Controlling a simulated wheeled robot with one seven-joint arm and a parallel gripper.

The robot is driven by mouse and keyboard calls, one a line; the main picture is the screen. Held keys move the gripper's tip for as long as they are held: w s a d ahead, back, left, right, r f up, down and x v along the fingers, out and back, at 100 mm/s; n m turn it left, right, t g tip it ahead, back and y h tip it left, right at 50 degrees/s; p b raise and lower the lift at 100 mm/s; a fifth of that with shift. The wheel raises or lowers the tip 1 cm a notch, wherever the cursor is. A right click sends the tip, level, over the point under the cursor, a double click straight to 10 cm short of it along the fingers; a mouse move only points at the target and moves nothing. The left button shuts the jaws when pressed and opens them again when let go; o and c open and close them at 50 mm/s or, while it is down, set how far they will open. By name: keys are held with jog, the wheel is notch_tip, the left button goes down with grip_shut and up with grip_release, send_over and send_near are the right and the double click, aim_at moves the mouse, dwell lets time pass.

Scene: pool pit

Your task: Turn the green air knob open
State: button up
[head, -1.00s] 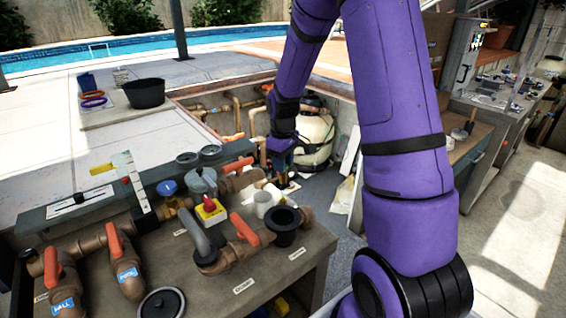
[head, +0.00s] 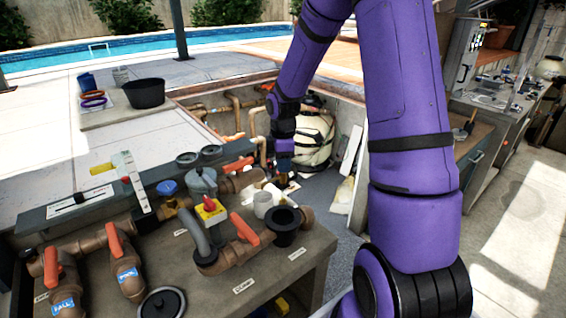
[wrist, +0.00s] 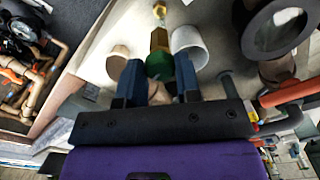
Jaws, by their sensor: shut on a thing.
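The green air knob (wrist: 159,65) sits at the base of a brass fitting (wrist: 159,40) in the wrist view. My gripper (wrist: 160,78) has one blue finger on each side of the knob and is shut on it. In the head view my gripper (head: 284,166) is low at the far right end of the pipework bench. The knob is too small and hidden to make out there.
A white cup (head: 263,204) and a black open fitting (head: 285,222) stand close in front of my gripper. Orange-handled valves (head: 244,229) and a yellow box with a red knob (head: 210,208) are to the left. A cream tank (head: 312,140) stands behind in the pit.

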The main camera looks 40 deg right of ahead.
dwell(0.3)
jog(key=o, duration=0.9)
jog(key=shift+r, duration=0.1)
notch_tip(320, 180, up, 11)
jog(key=shift+f, duration=0.2)
dwell(0.4)
